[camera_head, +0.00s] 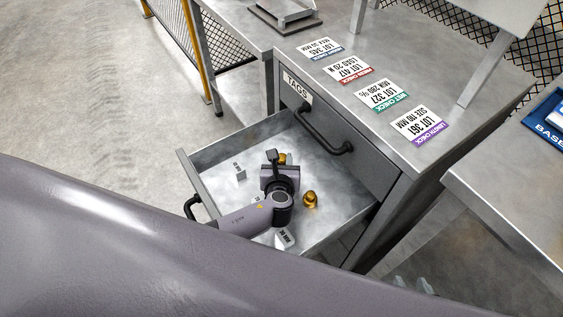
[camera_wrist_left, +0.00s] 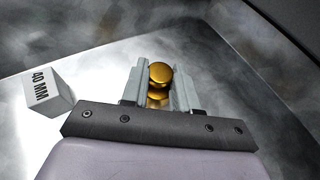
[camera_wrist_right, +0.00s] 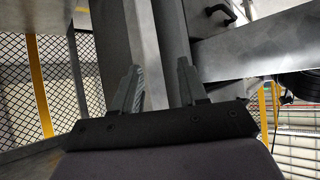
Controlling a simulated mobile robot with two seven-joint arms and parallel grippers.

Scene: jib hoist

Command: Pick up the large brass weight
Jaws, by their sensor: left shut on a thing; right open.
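My left gripper (camera_head: 280,161) reaches down into the open drawer. In the left wrist view its fingers (camera_wrist_left: 160,88) are shut on a brass weight (camera_wrist_left: 159,75) with a round knob top. In the head view this weight (camera_head: 284,158) is partly hidden by my gripper. A second brass weight (camera_head: 310,200) stands apart on the drawer floor, right of my left wrist. It looks larger, but the held one is too covered to compare surely. My right gripper (camera_wrist_right: 158,88) shows only in its wrist view, open and empty, away from the drawer.
The drawer (camera_head: 362,212) has metal walls and a black handle. A grey block (camera_head: 240,173) and a labelled block (camera_head: 285,239) lie in it; the left wrist view shows a 40 MM block (camera_wrist_left: 48,92). Several lot cards (camera_head: 376,95) lie on the cabinet top.

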